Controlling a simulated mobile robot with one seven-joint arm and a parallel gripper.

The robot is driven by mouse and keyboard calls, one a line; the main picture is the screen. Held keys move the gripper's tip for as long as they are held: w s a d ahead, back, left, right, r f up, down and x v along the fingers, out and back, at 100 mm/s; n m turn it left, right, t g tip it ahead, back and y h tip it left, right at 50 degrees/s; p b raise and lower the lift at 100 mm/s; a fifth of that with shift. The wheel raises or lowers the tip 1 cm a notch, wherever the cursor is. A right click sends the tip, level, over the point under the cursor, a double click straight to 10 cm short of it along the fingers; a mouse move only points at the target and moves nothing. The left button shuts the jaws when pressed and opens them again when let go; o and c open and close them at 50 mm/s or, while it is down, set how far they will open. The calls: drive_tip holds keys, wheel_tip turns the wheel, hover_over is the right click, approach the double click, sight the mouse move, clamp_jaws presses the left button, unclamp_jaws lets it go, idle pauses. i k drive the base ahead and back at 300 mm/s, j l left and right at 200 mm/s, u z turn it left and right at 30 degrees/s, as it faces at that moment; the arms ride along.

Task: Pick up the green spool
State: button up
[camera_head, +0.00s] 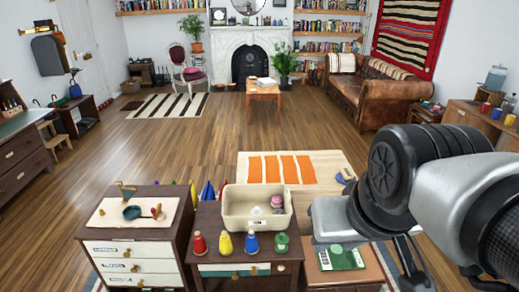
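The green spool (281,243) stands upright on the front right part of the middle dark cabinet's top (212,215). It is at the right end of a row with a red cone-shaped item (199,243), a yellow one (225,243) and a blue one (251,242). My arm comes in from the right edge, and a dark finger-like part of my gripper (408,262) shows below it, well to the right of the spool and apart from it. The fingertips are not clearly visible, so its opening cannot be made out.
A cream bin (257,207) with small items stands just behind the row. A left cabinet (138,245) carries a cream mat with small objects. Open wooden floor lies beyond.

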sight(281, 239)
drive_tip(key=i+j+z, duration=0.1)
drive_tip(key=i+z, duration=0.15)
drive_tip(key=i, duration=0.3)
drive_tip(key=i+j+z, duration=0.3)
drive_tip(key=i, duration=0.3)
drive_tip(key=l, duration=0.1)
